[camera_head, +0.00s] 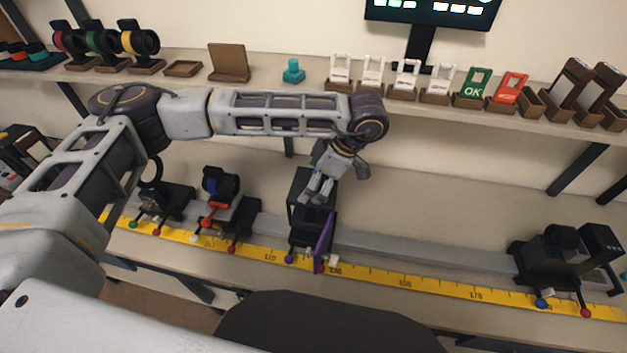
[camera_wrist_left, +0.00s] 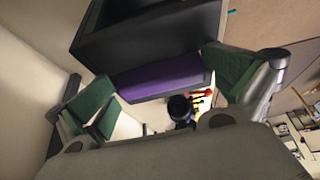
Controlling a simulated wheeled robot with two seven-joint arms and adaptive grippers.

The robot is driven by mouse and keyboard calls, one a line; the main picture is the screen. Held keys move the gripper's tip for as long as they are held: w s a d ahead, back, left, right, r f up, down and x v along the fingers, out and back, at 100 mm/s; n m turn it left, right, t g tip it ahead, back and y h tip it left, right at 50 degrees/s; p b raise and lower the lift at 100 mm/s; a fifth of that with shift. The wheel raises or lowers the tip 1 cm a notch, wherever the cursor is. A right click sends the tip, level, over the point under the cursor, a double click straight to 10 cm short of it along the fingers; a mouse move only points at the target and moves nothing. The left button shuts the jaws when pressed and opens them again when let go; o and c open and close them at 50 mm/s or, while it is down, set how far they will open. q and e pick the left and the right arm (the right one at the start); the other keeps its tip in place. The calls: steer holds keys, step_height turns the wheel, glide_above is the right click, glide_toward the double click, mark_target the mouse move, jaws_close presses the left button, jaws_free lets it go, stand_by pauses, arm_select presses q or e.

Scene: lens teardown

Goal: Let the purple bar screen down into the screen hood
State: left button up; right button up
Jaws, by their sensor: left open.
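The purple bar screen (camera_head: 324,239) is a thin slab, tilted in the head view, at the near side of the black screen hood (camera_head: 298,214) on the rail. In the left wrist view the screen (camera_wrist_left: 160,77) lies between my finger pads, along the edge of the hood (camera_wrist_left: 150,50). How deep the screen sits in the hood cannot be told. My right gripper is not in view.
A yellow ruler (camera_head: 405,282) runs along the grey rail (camera_head: 425,250). A lens mount (camera_head: 221,187) stands left of the hood and a black device (camera_head: 560,252) far right. The shelf (camera_head: 390,105) behind holds several cards and lens holders.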

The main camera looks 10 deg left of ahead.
arm_select(q)
steer(key=shift+w+d+r, duration=0.15)
steer(key=shift+d+r, duration=0.2)
steer(key=shift+r, duration=0.3)
steer(key=v, duration=1)
steer(key=shift+r, duration=0.2)
step_height(320, 180, up, 9)
steer(key=p, duration=0.9)
steer(key=shift+r+p, duration=0.55)
steer(key=shift+p, duration=0.05)
